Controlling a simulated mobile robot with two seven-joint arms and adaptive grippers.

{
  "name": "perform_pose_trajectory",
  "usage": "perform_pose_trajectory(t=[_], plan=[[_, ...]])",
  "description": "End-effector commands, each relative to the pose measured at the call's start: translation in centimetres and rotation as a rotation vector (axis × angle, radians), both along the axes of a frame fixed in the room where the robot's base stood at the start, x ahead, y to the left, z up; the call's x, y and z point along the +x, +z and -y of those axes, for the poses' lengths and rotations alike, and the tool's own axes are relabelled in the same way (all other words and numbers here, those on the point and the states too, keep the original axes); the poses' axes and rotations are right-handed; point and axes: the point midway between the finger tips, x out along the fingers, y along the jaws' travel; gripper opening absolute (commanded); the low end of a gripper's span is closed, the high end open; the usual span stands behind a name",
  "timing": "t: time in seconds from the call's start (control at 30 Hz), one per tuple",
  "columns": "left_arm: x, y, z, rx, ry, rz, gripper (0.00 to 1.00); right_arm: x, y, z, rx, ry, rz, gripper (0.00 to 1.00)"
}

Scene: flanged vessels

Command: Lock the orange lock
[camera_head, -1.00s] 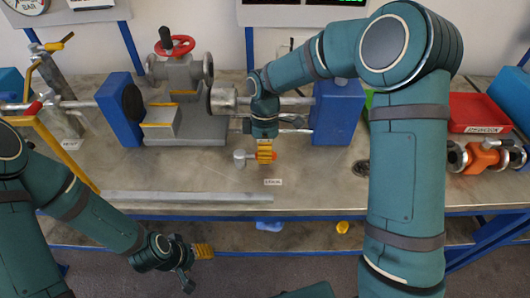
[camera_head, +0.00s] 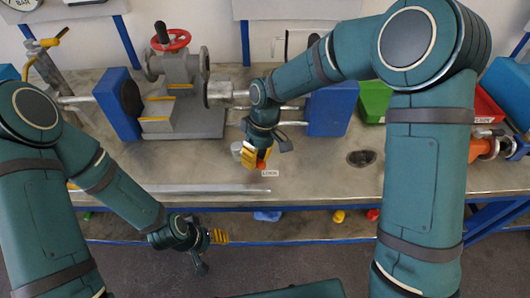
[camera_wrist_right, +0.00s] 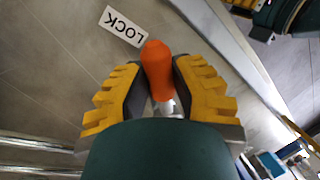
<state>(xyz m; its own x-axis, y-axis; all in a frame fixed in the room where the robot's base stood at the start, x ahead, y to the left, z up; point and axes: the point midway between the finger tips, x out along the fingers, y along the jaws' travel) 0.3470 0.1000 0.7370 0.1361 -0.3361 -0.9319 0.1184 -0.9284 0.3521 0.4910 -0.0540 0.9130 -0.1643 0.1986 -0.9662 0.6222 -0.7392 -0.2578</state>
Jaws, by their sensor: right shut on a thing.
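The orange lock (camera_head: 262,165) shows as a small orange end below the fingers of my right gripper (camera_head: 255,156), close to a white LOCK label on the bench. In the right wrist view the orange lock (camera_wrist_right: 157,68) is a rounded orange handle between the two yellow-padded fingers of my right gripper (camera_wrist_right: 158,85). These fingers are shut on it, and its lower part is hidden. A grey metal round part (camera_head: 237,149) stands just left of the right gripper. My left gripper (camera_head: 218,236) hangs in front of the bench edge, away from the lock, with nothing seen in it.
The LOCK label (camera_wrist_right: 124,26) lies near the orange handle. Behind stand a grey valve with a red handwheel (camera_head: 172,41) and blue blocks (camera_head: 332,110). Green (camera_head: 374,101) and red (camera_head: 487,108) bins are at right. A metal bar (camera_head: 170,190) lies along the front.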

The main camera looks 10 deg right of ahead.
Motion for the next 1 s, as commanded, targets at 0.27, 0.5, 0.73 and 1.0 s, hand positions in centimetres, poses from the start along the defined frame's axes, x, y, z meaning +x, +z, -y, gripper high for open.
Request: perform_pose_trajectory(t=[0.27,0.5,0.73,1.0], plan=[[0.0,0.0,0.0,0.0,0.0,0.0,0.56,-1.3,-0.2,-1.3,-0.003,-0.24,-0.009,0.0],[0.0,0.0,0.0,0.0,0.0,0.0,0.56,-1.7,-0.2,-2.3,-0.003,-0.393,-0.008,0.0],[0.0,0.1,0.0,0.0,0.0,-0.001,0.56,-1.8,-0.3,-2.8,-0.004,-0.477,-0.008,0.0],[0.0,0.1,0.0,0.0,0.0,-0.001,0.56,-1.8,-0.3,-3.0,-0.003,-0.507,-0.008,0.0]])
